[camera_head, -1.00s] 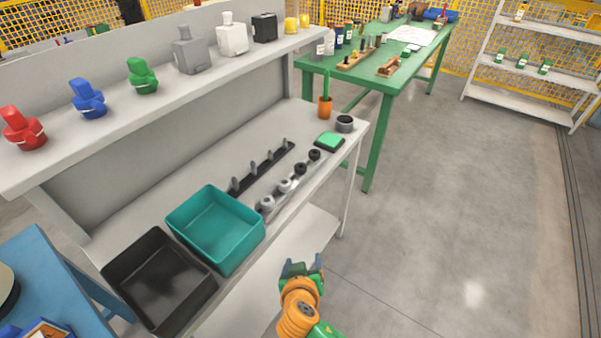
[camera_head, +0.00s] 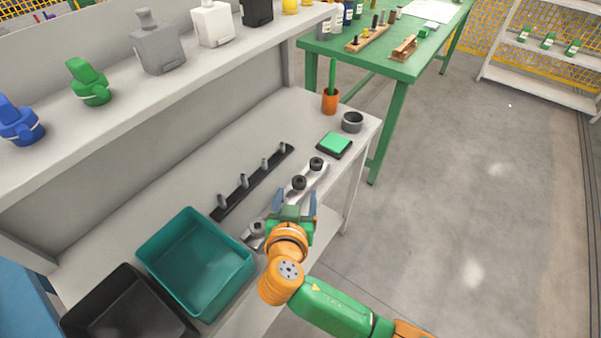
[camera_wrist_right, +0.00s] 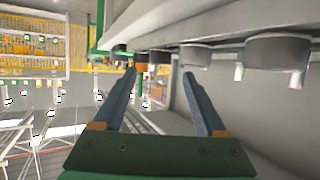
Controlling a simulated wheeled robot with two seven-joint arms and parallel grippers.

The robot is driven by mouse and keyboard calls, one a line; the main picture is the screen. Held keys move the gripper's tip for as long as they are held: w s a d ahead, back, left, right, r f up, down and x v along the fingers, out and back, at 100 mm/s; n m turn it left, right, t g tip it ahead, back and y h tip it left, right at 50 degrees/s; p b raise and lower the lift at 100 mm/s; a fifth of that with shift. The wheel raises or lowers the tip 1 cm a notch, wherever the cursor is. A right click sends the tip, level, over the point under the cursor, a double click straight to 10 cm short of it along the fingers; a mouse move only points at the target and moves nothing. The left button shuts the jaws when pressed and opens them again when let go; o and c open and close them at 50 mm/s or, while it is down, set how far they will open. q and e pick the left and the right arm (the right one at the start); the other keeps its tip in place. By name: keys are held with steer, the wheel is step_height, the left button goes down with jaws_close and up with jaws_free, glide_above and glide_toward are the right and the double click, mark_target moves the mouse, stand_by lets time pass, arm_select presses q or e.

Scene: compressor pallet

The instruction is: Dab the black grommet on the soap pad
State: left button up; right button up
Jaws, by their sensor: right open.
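Two black grommets, a nearer one (camera_head: 299,182) and a farther one (camera_head: 317,163), sit in a row on a pale strip along the bench's front edge. A grey grommet (camera_head: 257,228) is at the near end; my right gripper hides part of the row. The green soap pad (camera_head: 334,144) lies in a dark holder beyond the black grommets. My right gripper (camera_head: 296,193) is open and empty, just in front of the nearer black grommet in the picture; contact cannot be told. In the right wrist view its fingers (camera_wrist_right: 158,76) are apart, with round grey pieces (camera_wrist_right: 280,50) above right. My left gripper is out of view.
A black rail with several upright pegs (camera_head: 243,182) lies behind the row. A teal bin (camera_head: 198,258) and a black bin (camera_head: 118,312) stand at the near left. A grey cup (camera_head: 352,121) and an orange pot (camera_head: 330,101) stand by the pad. The floor at right is clear.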

mark_target(299, 185)
steer(key=x, duration=0.5)
steer(key=shift+w+f, duration=0.1)
steer(key=shift+f, duration=0.1)
steer(key=shift+r, duration=0.1)
steer(key=c, duration=0.6)
jaws_close()
step_height(299, 185, up, 10)
steer(key=shift+p, duration=0.45)
